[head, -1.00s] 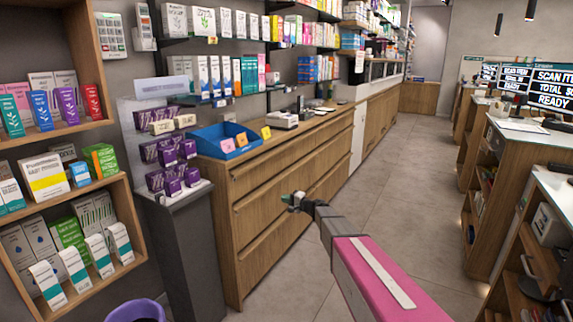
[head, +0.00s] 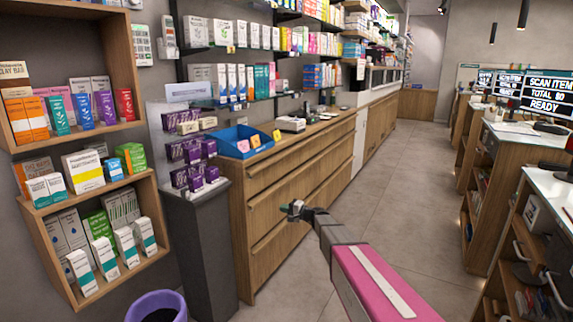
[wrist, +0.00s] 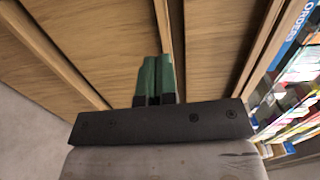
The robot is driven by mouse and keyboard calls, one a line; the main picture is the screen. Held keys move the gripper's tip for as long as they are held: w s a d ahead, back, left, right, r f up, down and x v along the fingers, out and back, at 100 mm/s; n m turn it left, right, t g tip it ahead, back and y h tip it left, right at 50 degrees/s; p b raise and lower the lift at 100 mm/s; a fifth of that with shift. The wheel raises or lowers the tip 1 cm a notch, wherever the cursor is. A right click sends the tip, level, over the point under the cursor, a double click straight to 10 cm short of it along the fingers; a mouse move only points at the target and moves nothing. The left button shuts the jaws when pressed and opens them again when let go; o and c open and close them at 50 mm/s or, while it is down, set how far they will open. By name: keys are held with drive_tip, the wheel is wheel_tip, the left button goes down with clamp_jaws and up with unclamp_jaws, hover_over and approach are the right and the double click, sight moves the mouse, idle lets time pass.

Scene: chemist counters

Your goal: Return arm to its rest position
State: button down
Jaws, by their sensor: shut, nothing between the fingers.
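My gripper (head: 291,209) is at the end of my outstretched arm, in front of the wooden drawer counter (head: 290,190) in the head view. In the wrist view my gripper (wrist: 159,75) shows its two green fingers pressed together, with nothing between them. The wooden drawer fronts (wrist: 90,45) fill most of the wrist view beyond the fingers. I cannot tell the exact distance from the fingers to the drawers.
A blue tray (head: 228,151) sits on the counter's near end. A dark display stand (head: 200,245) with purple boxes is beside it. A purple bin (head: 158,304) is on the floor at the bottom left. The aisle floor (head: 400,200) is clear.

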drive_tip(key=s+d+f+n+g+h, duration=0.2)
drive_tip(key=s+d+h, duration=0.3)
drive_tip(key=s, duration=0.7)
drive_tip(key=s+d+f+n+g+h, duration=0.1)
drive_tip(key=s+d+f+g+h, duration=0.2)
drive_tip(key=s, duration=1)
drive_tip(key=s+d+f+n+g+h, duration=0.2)
drive_tip(key=s+d+h, duration=0.5)
drive_tip(key=s+d, duration=0.5)
drive_tip(key=shift+s+f+n+g, duration=0.35)
drive_tip(key=shift+f+g, duration=0.3)
drive_tip(key=shift+g, duration=0.15)
